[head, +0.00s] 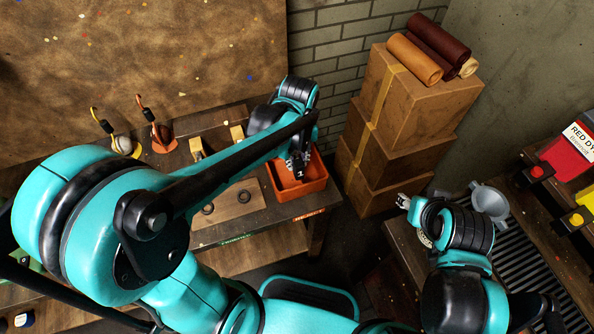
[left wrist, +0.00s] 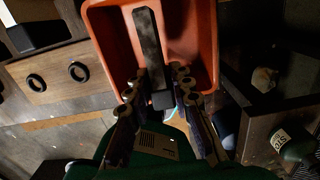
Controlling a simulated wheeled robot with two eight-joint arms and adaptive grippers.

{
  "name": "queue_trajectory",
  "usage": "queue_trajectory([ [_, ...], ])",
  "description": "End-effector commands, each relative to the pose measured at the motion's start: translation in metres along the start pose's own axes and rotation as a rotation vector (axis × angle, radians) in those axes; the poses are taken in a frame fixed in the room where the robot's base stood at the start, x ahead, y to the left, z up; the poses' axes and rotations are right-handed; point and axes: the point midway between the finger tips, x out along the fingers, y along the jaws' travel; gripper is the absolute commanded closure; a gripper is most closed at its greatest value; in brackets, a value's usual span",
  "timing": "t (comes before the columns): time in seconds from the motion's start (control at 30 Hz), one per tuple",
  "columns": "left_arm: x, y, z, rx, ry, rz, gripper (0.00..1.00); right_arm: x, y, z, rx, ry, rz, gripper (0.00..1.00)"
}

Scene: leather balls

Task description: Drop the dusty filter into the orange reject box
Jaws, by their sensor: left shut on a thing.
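The orange reject box (head: 312,180) sits at the right end of the wooden bench, above a label reading REJECT. My left gripper (head: 299,170) reaches down over it. In the left wrist view, my left gripper (left wrist: 161,92) is shut on the dusty filter (left wrist: 149,45), a long dark grey bar. The filter lies across the view of the box's inside (left wrist: 115,40). I cannot tell whether it touches the box floor. In the head view the filter is not clear behind my gripper. My right gripper (head: 403,201) is off to the right, its jaw state unclear.
A wooden board (head: 235,206) with dark rings lies left of the box. Hooked stands (head: 122,143) are farther left. Stacked cardboard boxes (head: 400,130) with leather rolls (head: 415,58) stand right of the bench. A grey funnel-like bowl (head: 489,199) and coloured containers are at the right.

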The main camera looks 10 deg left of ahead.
Motion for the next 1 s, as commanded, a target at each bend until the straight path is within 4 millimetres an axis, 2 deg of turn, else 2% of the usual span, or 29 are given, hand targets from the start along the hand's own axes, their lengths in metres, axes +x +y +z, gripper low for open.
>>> queue_trajectory([
  [0.03, 0.011, 0.0, 0.0, 0.0, 0.0, 0.0, 1.0, 0.005, 0.0, 0.004, 0.0, 0.0, 0.0, 0.6],
  [0.23, 0.027, 0.0, -0.001, 0.001, 0.0, 0.0, 1.0, 0.009, 0.0, 0.006, 0.0, 0.0, 0.0, 0.6],
  [0.43, 0.055, -0.001, -0.002, 0.001, 0.0, 0.0, 1.0, 0.019, 0.0, 0.013, 0.0, 0.0, 0.0, 0.6],
  [0.83, 0.06, 0.0, -0.002, 0.001, 0.0, 0.0, 1.0, 0.021, 0.0, 0.015, 0.0, 0.0, 0.0, 0.6],
  [0.87, 0.059, 0.0, -0.002, 0.001, 0.0, 0.0, 0.71, 0.021, 0.0, 0.015, 0.0, 0.0, 0.0, 0.6],
  [0.9, 0.059, 0.0, -0.002, 0.001, 0.0, 0.0, 0.6, 0.02, 0.0, 0.014, 0.0, 0.0, 0.0, 0.6],
  [1.0, 0.059, 0.0, -0.002, 0.001, 0.0, 0.0, 0.58, 0.02, 0.0, 0.014, 0.0, 0.0, 0.0, 0.6],
])
